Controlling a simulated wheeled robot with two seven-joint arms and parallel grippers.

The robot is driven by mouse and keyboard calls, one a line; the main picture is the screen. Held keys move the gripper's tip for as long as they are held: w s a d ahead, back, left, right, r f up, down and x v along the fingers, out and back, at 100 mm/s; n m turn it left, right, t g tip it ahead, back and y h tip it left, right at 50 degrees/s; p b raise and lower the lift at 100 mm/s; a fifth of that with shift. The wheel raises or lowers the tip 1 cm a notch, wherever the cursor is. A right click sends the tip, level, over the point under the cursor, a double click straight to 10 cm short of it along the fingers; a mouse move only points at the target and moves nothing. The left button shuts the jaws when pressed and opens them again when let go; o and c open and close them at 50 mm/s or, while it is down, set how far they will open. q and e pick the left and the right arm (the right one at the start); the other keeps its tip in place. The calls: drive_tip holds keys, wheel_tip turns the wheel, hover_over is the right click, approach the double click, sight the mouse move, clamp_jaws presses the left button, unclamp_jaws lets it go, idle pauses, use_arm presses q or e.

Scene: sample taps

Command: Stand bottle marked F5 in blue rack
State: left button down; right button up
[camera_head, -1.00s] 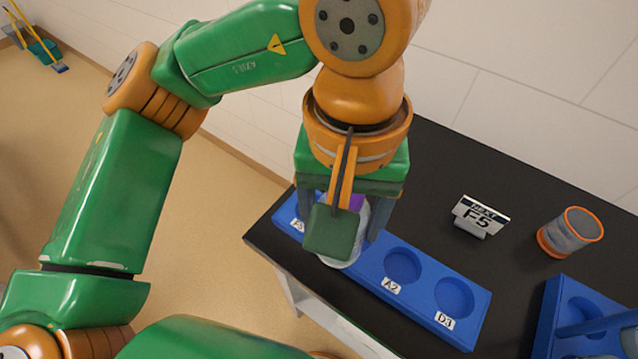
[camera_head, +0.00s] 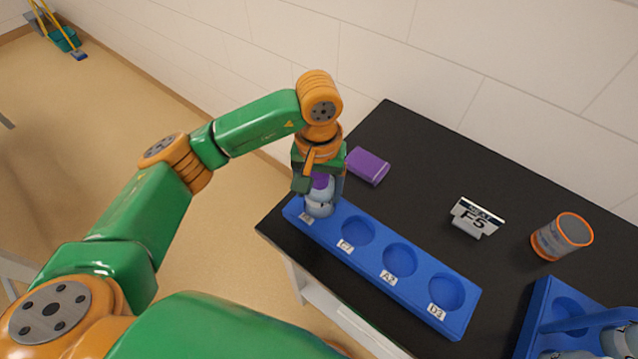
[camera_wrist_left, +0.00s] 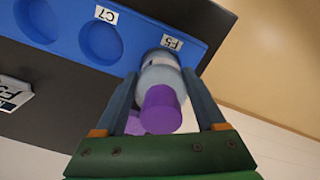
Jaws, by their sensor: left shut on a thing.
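The blue rack (camera_head: 385,285) lies along the near edge of the black table, with a row of round holes labelled F5, C7, A2 and D3. My left gripper (camera_head: 320,188) is shut on a grey bottle (camera_head: 319,205) with a purple cap. The bottle is roughly upright over the F5 hole at the rack's left end. In the left wrist view the bottle (camera_wrist_left: 160,68) is between the fingers, beside the F5 label (camera_wrist_left: 172,42). The bottle's base is hidden, so I cannot tell how far it is in the hole. Its own marking is not readable. My right gripper is not in view.
A purple block (camera_head: 367,166) lies behind the gripper. A sign reading F5 (camera_head: 477,217) and a grey cup with orange rims (camera_head: 562,237) stand farther right. A blue carrier (camera_head: 540,310) with a handle is at the bottom right. The C7, A2 and D3 holes are empty.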

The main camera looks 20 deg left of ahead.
sight(319, 175)
use_arm(q)
drive_tip(key=shift+f, duration=0.2)
unclamp_jaws()
drive_tip(key=shift+r, duration=0.6)
wheel_tip(319, 175, up, 4)
drive_tip(key=shift+b, duration=0.8)
wheel_tip(319, 175, up, 7)
drive_tip(key=shift+r+p, duration=0.15)
drive_tip(key=shift+p, duration=0.3)
